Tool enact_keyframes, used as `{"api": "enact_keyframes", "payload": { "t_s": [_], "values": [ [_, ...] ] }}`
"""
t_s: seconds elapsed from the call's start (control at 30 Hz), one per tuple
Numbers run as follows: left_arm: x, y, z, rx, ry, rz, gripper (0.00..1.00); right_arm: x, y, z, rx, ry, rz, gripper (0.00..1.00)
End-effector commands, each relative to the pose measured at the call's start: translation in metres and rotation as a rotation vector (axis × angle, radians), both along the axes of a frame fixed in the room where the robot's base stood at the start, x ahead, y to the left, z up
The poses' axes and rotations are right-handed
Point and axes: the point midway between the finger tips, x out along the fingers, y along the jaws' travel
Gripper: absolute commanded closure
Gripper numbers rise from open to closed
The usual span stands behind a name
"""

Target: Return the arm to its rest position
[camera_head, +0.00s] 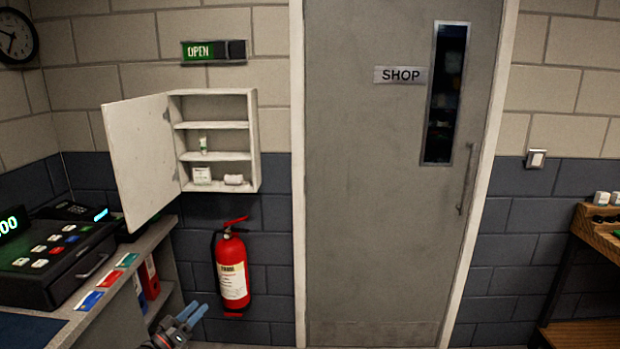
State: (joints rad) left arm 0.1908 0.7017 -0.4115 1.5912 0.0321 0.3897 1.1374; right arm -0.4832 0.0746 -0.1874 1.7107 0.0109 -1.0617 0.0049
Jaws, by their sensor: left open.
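My left gripper (190,317) shows at the bottom of the head view, left of centre, with its blue-grey fingers apart and nothing visible between them. It is in front of and below the fire extinguisher, close to the counter's right end. Only the gripper and a short bit of my left arm show; the rest is below the frame. My right gripper is not in view.
A counter (103,304) with a cash register (52,262) stands at the left. A white wall cabinet (253,140) has its door (140,160) swung open. A red fire extinguisher (232,270) hangs below it. A grey door (370,200) is shut. A wooden bench (598,238) stands right.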

Motion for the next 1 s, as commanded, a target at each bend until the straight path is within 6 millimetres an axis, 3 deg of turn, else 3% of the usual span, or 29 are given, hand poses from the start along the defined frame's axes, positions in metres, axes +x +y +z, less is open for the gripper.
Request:
{"api": "enact_keyframes", "payload": {
  "t_s": [0.03,0.2,0.37,0.5,0.67,0.8,1.0],
  "values": [
    [-0.011,-0.019,-0.025,0.016,0.042,0.038,0.48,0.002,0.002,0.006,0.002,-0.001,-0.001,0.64],
    [-0.05,-0.065,-0.091,0.125,0.194,0.165,0.48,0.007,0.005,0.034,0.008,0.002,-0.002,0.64],
    [-0.099,-0.1,-0.146,0.246,0.359,0.25,0.48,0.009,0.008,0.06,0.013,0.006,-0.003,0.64],
    [-0.152,-0.125,-0.186,0.362,0.516,0.293,0.48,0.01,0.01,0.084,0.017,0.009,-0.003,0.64],
    [-0.221,-0.148,-0.224,0.502,0.708,0.3,0.48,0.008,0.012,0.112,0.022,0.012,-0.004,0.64],
    [-0.29,-0.163,-0.247,0.622,0.883,0.267,0.48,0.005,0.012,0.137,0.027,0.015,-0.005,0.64],
    [-0.393,-0.178,-0.263,0.78,1.13,0.156,0.48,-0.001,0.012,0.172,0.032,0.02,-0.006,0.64]
  ]
}}
